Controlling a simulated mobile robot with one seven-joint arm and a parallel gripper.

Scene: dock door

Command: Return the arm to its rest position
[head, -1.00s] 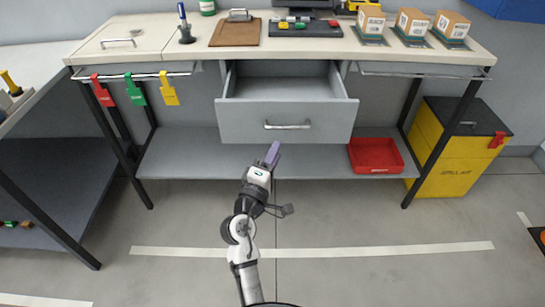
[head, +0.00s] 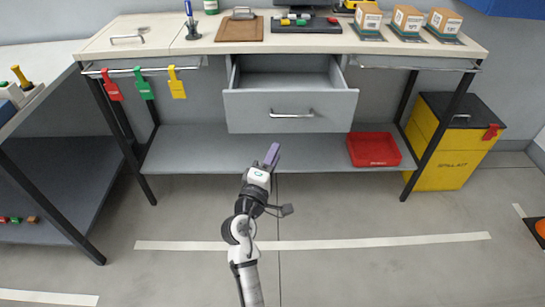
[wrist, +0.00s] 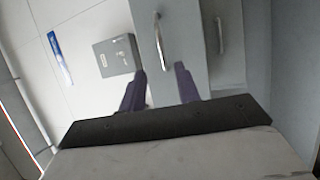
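My gripper (head: 271,156) is in front of the workbench, low and below the open drawer (head: 291,112), on a bent arm. In the wrist view its two purple fingers (wrist: 160,78) stand apart with nothing between them. The drawer is pulled out, and its bar handle (head: 292,114) faces me. In the wrist view a bar handle (wrist: 161,42) on a grey front lies beyond the fingertips, apart from them.
The workbench (head: 210,40) has a lower shelf (head: 220,152) with a red tray (head: 374,150). Red, green and yellow tags (head: 146,84) hang at its left rail. A yellow bin (head: 452,150) stands at the right. A second bench (head: 60,170) is at the left. The near floor is clear.

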